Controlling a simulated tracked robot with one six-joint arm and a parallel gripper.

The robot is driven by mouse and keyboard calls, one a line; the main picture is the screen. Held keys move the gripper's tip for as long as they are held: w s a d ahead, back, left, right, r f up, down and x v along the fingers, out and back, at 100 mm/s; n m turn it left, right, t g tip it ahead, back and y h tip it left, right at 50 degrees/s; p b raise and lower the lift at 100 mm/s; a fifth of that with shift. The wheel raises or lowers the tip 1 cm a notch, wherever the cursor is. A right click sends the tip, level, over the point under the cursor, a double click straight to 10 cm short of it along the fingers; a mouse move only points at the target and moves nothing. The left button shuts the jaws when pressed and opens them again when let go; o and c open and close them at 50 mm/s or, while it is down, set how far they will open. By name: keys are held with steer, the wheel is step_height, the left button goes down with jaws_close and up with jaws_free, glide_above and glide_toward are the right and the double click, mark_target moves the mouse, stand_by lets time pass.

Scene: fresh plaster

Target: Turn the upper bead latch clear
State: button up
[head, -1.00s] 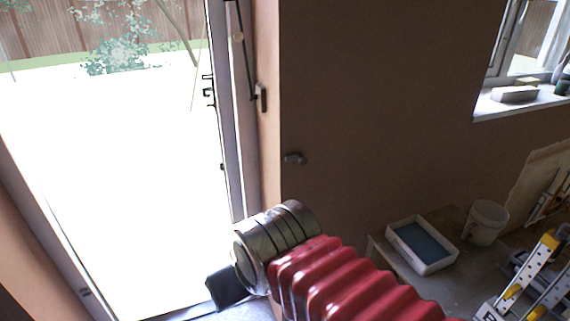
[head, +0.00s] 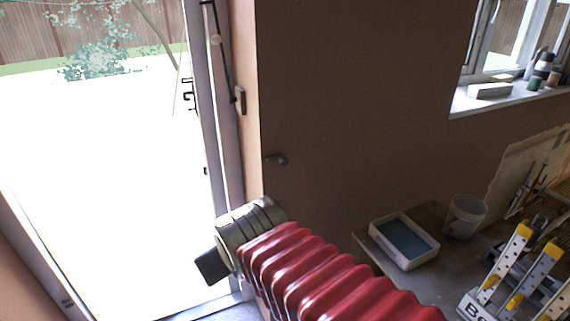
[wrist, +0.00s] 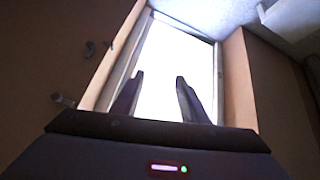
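A small dark latch-like fitting (head: 276,159) sticks out from the brown wall just right of the doorway corner. I take it for the upper bead latch, though its details are too small to read. In the wrist view two small fittings show on the dark wall at the left, one nearer (wrist: 62,99) and one farther (wrist: 90,48); I cannot tell for sure which is the upper. My gripper (wrist: 160,98) is open and empty, its two fingers apart against the bright doorway. In the head view only its dark end (head: 211,267) shows, below the fitting and apart from it.
A white tray (head: 404,258), a bucket (head: 465,216) and a stepladder (head: 525,270) stand at the right. A window sill (head: 505,97) is behind them.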

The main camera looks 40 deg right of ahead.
steer(key=w+d+n+t+h, duration=0.1)
steer(key=w+d+t+h, duration=0.1)
steer(key=w+d, duration=0.5)
steer(key=w+d+n+t+h, duration=0.1)
steer(key=w+d+t+h, duration=0.1)
steer(key=d, duration=0.9)
steer(key=n+t, duration=0.4)
steer(key=t, duration=0.2)
glide_toward(286, 164)
steer(key=shift+s, duration=1.55)
steer(key=shift+a+r+y, duration=0.1)
steer(key=shift+a+y, duration=0.2)
steer(key=x, duration=1.4)
steer(key=shift+c, duration=0.5)
